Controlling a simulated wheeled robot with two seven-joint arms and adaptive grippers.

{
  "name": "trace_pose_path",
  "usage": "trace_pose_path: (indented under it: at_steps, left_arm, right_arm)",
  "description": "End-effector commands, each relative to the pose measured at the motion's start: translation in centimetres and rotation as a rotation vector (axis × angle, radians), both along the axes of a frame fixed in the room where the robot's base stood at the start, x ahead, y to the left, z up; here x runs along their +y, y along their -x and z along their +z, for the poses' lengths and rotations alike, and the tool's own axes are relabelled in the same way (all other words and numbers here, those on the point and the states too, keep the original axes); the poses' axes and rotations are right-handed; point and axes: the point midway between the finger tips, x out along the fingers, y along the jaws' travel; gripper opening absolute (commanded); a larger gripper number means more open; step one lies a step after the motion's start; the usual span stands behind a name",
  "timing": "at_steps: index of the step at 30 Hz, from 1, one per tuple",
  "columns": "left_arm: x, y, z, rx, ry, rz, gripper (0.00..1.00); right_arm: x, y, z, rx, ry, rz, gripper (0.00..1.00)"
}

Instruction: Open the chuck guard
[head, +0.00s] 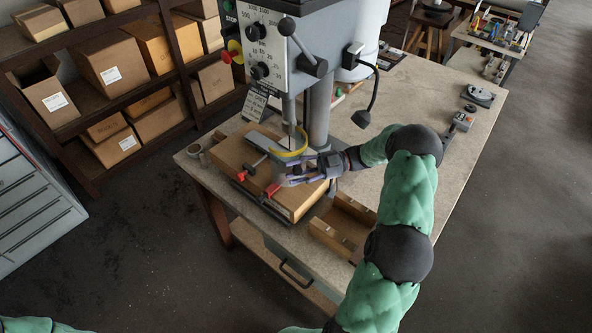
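The drill press (275,45) stands on the workbench. Its chuck guard shows as a curved yellow band (290,154) around the front of the chuck, low above the work. My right gripper (285,172) reaches in from the right, just below and in front of the yellow band. Its two fingers are apart and point left. I cannot tell whether a finger touches the guard, or whether any clear part of the guard lies between them. My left gripper is out of view; only a bit of my green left arm shows at the bottom left.
A wooden board with red-handled clamps (272,190) lies under the drill. An open wooden box (343,226) sits to its right. The bench top (420,95) is mostly clear at the right. Shelves with cardboard boxes (110,62) stand behind left.

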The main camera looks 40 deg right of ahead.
Motion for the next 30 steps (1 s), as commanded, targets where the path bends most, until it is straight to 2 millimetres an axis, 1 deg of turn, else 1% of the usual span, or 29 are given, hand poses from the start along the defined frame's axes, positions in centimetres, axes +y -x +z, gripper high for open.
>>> trace_pose_path:
  at_steps: [7,11,14,21,24,27,30]
  left_arm:
    - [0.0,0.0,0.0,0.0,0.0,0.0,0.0]
    - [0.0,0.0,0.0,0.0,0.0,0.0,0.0]
    - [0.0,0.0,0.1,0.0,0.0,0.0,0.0]
    - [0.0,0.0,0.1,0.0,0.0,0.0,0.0]
    - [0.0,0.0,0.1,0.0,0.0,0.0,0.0]
    - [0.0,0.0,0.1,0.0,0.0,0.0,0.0]
    - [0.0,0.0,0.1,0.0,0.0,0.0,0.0]
  right_arm:
    - [-0.3,-0.1,0.4,-0.007,0.003,-0.002,0.46]
    - [-1.2,0.2,0.4,-0.008,0.003,-0.003,0.46]
    - [-2.7,0.8,0.3,-0.008,0.004,-0.006,0.46]
    - [-7.1,2.6,0.2,-0.006,0.003,-0.005,0.46]
    - [-8.7,3.3,0.2,-0.005,0.004,-0.004,0.46]
    - [-9.9,3.8,0.2,-0.004,0.003,-0.004,0.46]
    - [-10.7,4.2,0.2,-0.005,0.002,-0.002,0.46]
